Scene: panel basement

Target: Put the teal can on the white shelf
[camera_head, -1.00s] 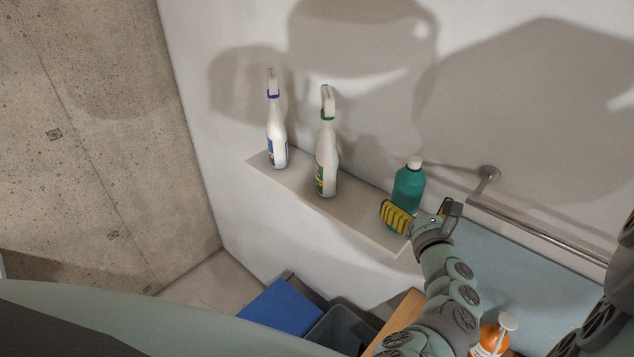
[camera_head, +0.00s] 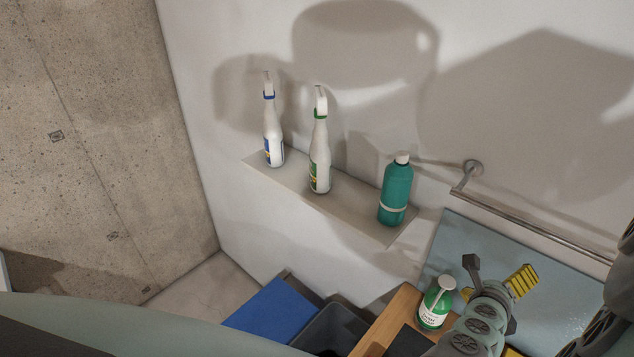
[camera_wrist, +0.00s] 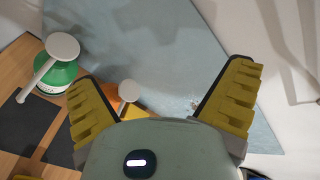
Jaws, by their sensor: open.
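The teal can (camera_head: 396,192), bottle-shaped with a white cap and a pale band, stands upright on the right end of the white shelf (camera_head: 345,208). My gripper (camera_head: 497,273) is open and empty, to the right of the shelf and lower in the head view, apart from the can. In the wrist view my gripper (camera_wrist: 165,82) has its two yellow-padded fingers spread wide with nothing between them in its grasp. The can and the shelf are not recognisable in the wrist view.
Two white spray bottles, blue-collared (camera_head: 273,138) and green-collared (camera_head: 320,160), stand on the shelf left of the can.

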